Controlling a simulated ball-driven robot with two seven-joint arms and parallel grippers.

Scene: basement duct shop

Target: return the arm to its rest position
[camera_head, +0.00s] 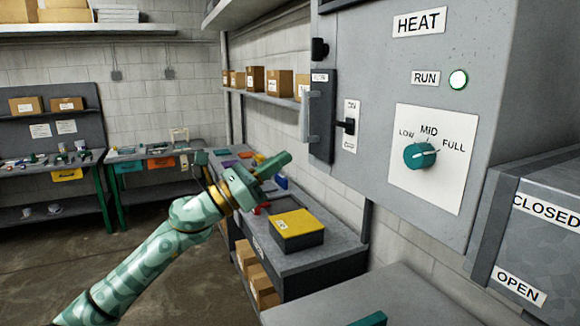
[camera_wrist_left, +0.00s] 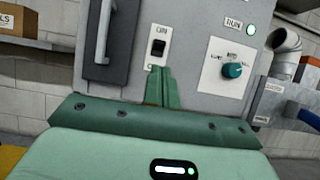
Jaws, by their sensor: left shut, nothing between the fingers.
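My left arm comes in from the lower left in the head view, and its gripper (camera_head: 283,161) is raised over the grey bench, left of the grey heat cabinet (camera_head: 480,80). The fingers are together with nothing between them. The round RUN lamp (camera_head: 458,79) is lit. My right gripper is out of view.
A black box with a yellow top (camera_head: 297,229) stands on the grey bench (camera_head: 340,244) below the gripper. Shelves with cartons (camera_head: 279,83) line the wall. Open floor (camera_head: 170,270) lies at left.

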